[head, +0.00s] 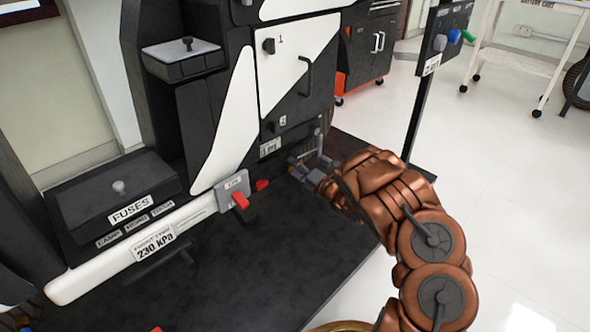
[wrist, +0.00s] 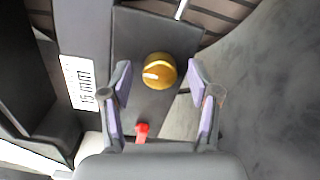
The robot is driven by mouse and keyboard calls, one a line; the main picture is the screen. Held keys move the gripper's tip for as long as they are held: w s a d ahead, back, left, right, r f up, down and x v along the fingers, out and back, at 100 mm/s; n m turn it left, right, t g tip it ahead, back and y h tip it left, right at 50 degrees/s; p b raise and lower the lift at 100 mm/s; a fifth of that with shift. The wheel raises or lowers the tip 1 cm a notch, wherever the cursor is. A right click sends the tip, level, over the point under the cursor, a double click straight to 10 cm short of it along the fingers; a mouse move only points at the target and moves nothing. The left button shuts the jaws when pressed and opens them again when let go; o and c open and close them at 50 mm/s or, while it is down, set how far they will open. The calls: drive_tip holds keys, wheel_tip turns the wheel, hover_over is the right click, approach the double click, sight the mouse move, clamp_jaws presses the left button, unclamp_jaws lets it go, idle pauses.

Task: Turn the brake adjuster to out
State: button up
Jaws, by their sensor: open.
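A round gold knob (wrist: 159,71) sits on a dark grey plate (wrist: 178,30) in the wrist view; it is likely the brake adjuster. A short white mark on its face points to the left. My gripper (wrist: 159,82) is open, with one finger to the left and one to the right of the knob, both apart from it. In the head view my gripper (head: 308,172) is low beside the rig's lower body, and the knob is hidden there. No "out" marking can be read.
A red-tipped part (wrist: 142,130) lies near the gripper's base in the wrist view. A white label (wrist: 80,82) is at the left, its text unclear. A red lever (head: 240,200) and a post with a switch panel (head: 445,40) stand either side of my arm.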

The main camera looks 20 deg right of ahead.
drive_tip(key=v, duration=1.2)
idle(0.4)
